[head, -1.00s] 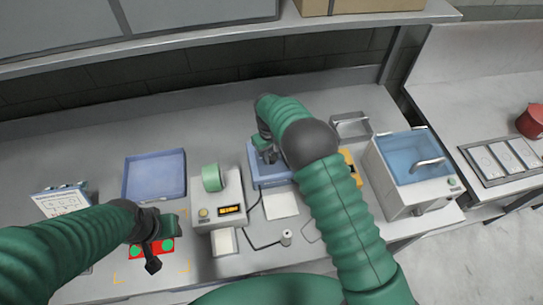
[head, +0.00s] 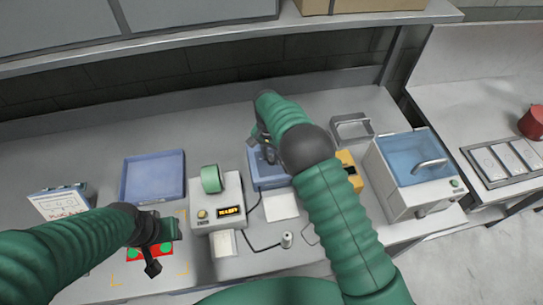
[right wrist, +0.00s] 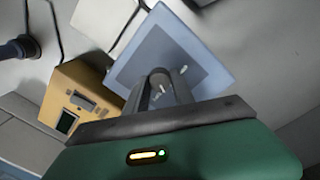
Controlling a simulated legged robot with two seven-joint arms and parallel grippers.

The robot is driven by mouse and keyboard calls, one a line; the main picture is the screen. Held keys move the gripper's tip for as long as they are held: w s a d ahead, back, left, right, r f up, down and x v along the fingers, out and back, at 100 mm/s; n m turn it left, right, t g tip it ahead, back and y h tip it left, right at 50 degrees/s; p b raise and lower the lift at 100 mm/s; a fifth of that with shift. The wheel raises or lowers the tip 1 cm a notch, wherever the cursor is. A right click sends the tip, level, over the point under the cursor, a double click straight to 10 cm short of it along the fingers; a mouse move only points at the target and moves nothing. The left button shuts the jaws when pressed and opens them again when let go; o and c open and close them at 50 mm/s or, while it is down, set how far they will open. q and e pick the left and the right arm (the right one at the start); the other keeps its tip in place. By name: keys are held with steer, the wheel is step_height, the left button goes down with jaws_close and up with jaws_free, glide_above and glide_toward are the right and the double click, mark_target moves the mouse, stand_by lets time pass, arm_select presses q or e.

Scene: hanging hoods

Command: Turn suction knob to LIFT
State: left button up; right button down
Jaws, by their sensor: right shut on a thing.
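My right gripper (right wrist: 165,92) is over a blue square unit with a grey top (right wrist: 145,55), which also shows in the head view (head: 270,183). Its fingers are close together on a small dark thing, mostly hidden between them; I cannot tell whether it is the suction knob. Small pale marks show beside the fingertips. A cream device (head: 217,192) to the left has a round yellowish knob (head: 203,213) and a lit display (head: 231,211); the gripper is apart from it. My left gripper (head: 152,258) hangs over a red board with green discs (head: 165,247); its jaw opening is unclear.
A green roll (head: 211,178) sits on the cream device. A blue tray (head: 153,178) lies left, a yellow device (head: 348,171) is right of the blue unit, and a blue-lidded box (head: 410,165) stands farther right. A cable crosses the bench front.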

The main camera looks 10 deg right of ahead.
steer(key=m, duration=0.3)
steer(key=shift+w+r+m, duration=0.1)
steer(key=shift+w+m, duration=0.05)
steer(key=shift+m, duration=0.15)
steer(key=shift+a+m, duration=0.1)
steer(key=shift+m, duration=1.5)
steer(key=c, duration=1.3)
jaws_free()
steer(key=shift+o, duration=1.1)
steer(key=shift+r, duration=0.1)
